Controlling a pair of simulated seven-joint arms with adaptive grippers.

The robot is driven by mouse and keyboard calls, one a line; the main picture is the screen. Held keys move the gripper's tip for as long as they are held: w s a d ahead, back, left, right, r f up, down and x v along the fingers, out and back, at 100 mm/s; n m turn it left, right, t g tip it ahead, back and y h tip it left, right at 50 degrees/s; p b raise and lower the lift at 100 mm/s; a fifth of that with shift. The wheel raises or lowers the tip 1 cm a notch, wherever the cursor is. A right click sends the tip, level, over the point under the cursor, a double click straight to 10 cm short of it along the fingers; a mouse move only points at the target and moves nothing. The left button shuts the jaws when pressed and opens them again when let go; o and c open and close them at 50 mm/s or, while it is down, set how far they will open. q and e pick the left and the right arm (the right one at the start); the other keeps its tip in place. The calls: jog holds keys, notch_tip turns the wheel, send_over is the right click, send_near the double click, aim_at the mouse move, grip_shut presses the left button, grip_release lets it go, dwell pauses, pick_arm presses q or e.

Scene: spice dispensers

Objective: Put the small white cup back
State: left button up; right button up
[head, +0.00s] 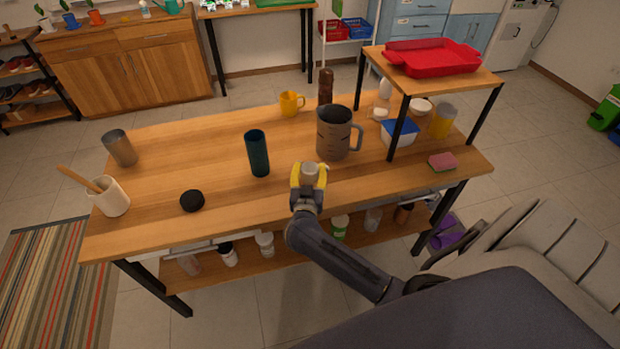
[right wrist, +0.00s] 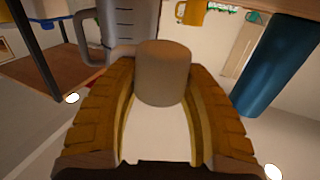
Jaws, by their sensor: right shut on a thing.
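The small white cup (head: 310,171) is at the front middle of the wooden table, between the fingers of my right gripper (head: 309,176). In the right wrist view the cup (right wrist: 164,75) shows as a plain pale cylinder between the two yellow-brown fingers of the gripper (right wrist: 163,90). My right gripper is shut on it. I cannot tell whether the cup touches the tabletop. My left gripper is not in view.
A large grey jug (head: 333,132) stands just behind the cup. A dark teal tumbler (head: 257,153) stands to its left, and a black lid (head: 192,201) lies farther left. A raised shelf (head: 470,82) with a red tray (head: 432,57) stands at the right. The front left tabletop is mostly clear.

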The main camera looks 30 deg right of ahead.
aim_at(310, 178)
jog(key=shift+f, duration=1.95)
jog(key=shift+f, duration=0.1)
jog(key=o, duration=1.2)
jog(key=v, duration=1.2)
